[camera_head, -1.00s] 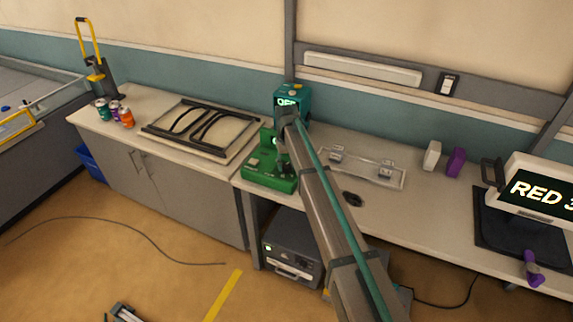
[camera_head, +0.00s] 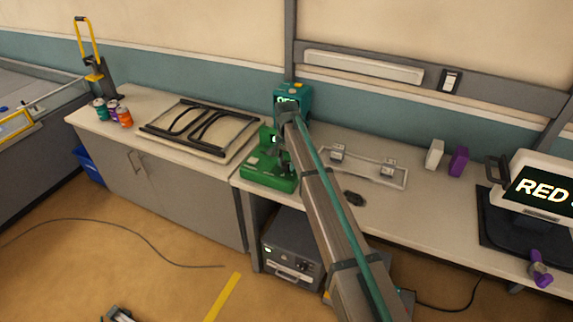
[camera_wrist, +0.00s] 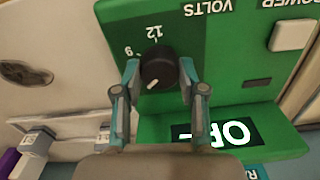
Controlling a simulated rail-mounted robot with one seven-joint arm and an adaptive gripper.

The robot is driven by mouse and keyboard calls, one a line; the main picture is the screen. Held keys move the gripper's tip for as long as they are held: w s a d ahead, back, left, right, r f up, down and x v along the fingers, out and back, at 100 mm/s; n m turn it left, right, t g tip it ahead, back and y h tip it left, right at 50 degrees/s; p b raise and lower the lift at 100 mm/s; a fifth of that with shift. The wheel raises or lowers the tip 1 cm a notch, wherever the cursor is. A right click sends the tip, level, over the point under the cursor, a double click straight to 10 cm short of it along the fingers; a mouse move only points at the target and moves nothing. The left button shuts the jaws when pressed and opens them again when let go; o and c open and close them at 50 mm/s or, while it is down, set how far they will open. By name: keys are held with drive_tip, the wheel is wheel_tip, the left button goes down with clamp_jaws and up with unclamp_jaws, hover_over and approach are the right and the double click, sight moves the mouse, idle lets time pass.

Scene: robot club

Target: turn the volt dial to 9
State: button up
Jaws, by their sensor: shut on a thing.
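The green power unit (camera_head: 262,178) stands on the bench, and its face fills much of the wrist view (camera_wrist: 225,60). Its black volt dial (camera_wrist: 157,66) has a white pointer mark directed down and slightly left in the wrist view. The printed 9 is left of and above the dial, with 12 above it; the text appears upside down. My gripper (camera_wrist: 159,70) is shut on the dial, one finger on each side. In the head view my arm hides the dial. The unit's screen (camera_wrist: 222,134) is partly hidden by my gripper and seems to read OFF.
A teal box (camera_head: 293,98) with a lit display stands just behind the green unit. A clear tray with metal blocks (camera_head: 368,166) and a small dark object (camera_head: 354,199) lie to the right. A black frame (camera_head: 200,128) lies to the left.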

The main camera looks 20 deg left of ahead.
sight(286, 164)
drive_tip(key=m+b, duration=0.1)
drive_tip(key=m, duration=0.5)
drive_tip(key=shift+m, duration=0.3)
drive_tip(key=m+b, duration=0.1)
drive_tip(key=m, duration=0.5)
drive_tip(key=shift+m, duration=0.3)
drive_tip(key=o, duration=1.1)
drive_tip(key=shift+o, duration=0.2)
drive_tip(key=shift+r, duration=0.1)
wheel_tip(286, 164, up, 12)
